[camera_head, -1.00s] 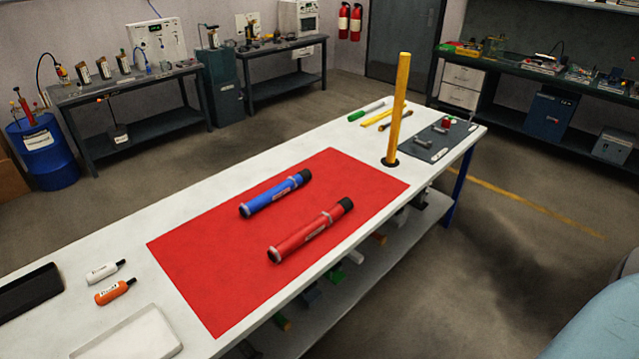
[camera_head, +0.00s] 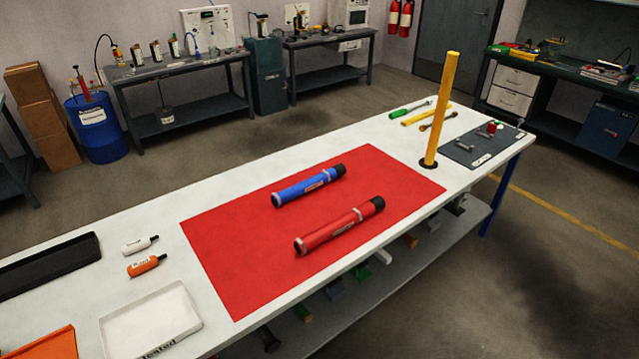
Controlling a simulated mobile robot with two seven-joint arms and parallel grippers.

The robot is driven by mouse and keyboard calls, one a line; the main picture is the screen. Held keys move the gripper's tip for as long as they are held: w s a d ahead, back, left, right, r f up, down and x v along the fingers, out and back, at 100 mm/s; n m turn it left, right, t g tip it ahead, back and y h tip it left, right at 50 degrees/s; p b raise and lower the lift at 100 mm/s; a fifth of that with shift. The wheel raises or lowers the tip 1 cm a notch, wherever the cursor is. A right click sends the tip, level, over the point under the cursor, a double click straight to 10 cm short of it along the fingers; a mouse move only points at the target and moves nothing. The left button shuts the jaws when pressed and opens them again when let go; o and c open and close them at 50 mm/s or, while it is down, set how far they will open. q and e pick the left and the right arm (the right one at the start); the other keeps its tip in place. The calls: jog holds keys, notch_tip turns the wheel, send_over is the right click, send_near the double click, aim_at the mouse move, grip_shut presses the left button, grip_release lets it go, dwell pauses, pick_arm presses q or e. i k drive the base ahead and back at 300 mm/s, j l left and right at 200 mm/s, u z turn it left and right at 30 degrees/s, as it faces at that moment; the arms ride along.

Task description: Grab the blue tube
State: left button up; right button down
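The blue tube (camera_head: 308,186) lies on its side on the red mat (camera_head: 225,260) on the white workbench. It has a black cap at its right, far end and a grey band near its left end. A larger red tube (camera_head: 340,227) lies roughly parallel to it, nearer the bench's front edge, with a clear gap between them. Neither of my grippers shows in the head view.
A yellow post (camera_head: 441,110) stands upright right of the mat. Left of the mat are a white bottle (camera_head: 140,244), an orange bottle (camera_head: 146,265), a black tray (camera_head: 50,267) and a white tray (camera_head: 150,320). A grey plate (camera_head: 480,148) lies far right.

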aim_at(278, 198)
jog(key=i+l, duration=0.65)
jog(key=l, duration=0.15)
jog(key=i+u, duration=0.1)
jog(key=u, duration=0.35)
jog(key=l+u, duration=0.15)
jog(key=u, duration=0.35)
jog(key=i+l+u, duration=0.15)
jog(key=u, duration=0.3)
jog(key=i+l+u, duration=0.4)
jog(key=k+j, duration=0.05)
